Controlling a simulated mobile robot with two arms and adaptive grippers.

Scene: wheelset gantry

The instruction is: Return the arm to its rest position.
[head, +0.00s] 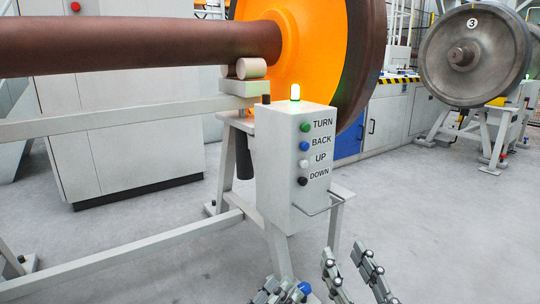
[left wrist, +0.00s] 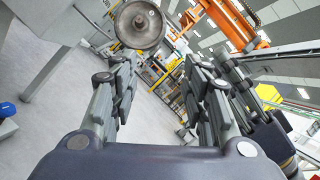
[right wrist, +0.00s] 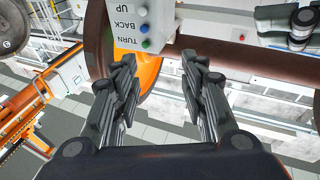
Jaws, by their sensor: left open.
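My left gripper (head: 282,291) shows at the bottom edge of the head view, in front of the control box's stand. In the left wrist view its fingers (left wrist: 165,100) are apart with nothing between them. My right gripper (head: 350,268) is just to the right, fingers pointing up, below and right of the control box. In the right wrist view its fingers (right wrist: 158,90) are apart and empty. The grey control box (head: 295,165) has TURN, BACK, UP and DOWN buttons and a lit green lamp (head: 295,92). Both arms are mostly out of the head view.
A brown axle (head: 130,45) with an orange-faced wheel (head: 310,50) lies behind the box, above a grey frame rail (head: 120,118). A wheel marked 3 (head: 475,55) stands at the far right. A grey cabinet (head: 125,150) is at the left. The floor (head: 430,220) at right is clear.

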